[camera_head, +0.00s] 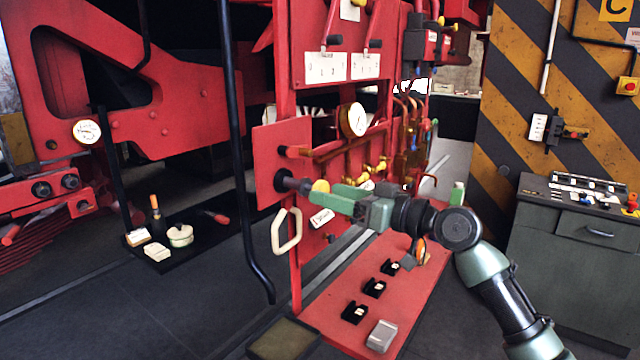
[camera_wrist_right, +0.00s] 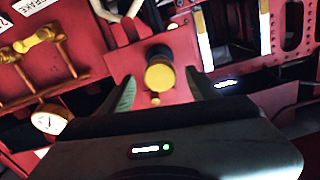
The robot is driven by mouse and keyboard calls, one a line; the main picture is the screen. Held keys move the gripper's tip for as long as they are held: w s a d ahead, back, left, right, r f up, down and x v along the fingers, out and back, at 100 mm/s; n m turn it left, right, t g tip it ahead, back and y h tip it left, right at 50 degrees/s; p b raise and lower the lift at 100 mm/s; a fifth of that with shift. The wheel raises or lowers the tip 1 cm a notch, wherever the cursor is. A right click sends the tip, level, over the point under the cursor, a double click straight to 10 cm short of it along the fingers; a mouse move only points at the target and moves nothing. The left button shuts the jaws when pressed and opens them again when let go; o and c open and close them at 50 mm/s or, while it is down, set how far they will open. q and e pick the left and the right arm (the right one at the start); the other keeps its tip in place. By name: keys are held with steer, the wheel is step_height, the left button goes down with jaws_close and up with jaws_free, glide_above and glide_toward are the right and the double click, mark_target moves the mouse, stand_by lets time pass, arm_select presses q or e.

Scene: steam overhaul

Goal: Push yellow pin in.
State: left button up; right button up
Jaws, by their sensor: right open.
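The yellow pin (camera_head: 320,186) sits at the end of a black round fitting (camera_head: 286,182) on the red panel's left part. In the right wrist view the round yellow head of the pin (camera_wrist_right: 160,76) faces the camera, centred between the fingers. My right gripper (camera_head: 316,196) is in front of the panel with its green fingers reaching left to the pin. The fingers are apart, one on each side of the pin in the wrist view (camera_wrist_right: 160,92). I cannot tell whether they touch it. My left gripper is not in view.
A cream handle (camera_head: 286,231) hangs just below the fitting. A gauge (camera_head: 353,120) and copper pipes lie above and right of my gripper. A red shelf (camera_head: 335,293) with black holders sticks out below. A dark workbench (camera_head: 560,235) stands at the right.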

mark_target(300, 185)
steer(key=shift+p+x, duration=0.5)
steer(key=shift+x, duration=1.25)
steer(key=shift+c, duration=0.3)
jaws_close()
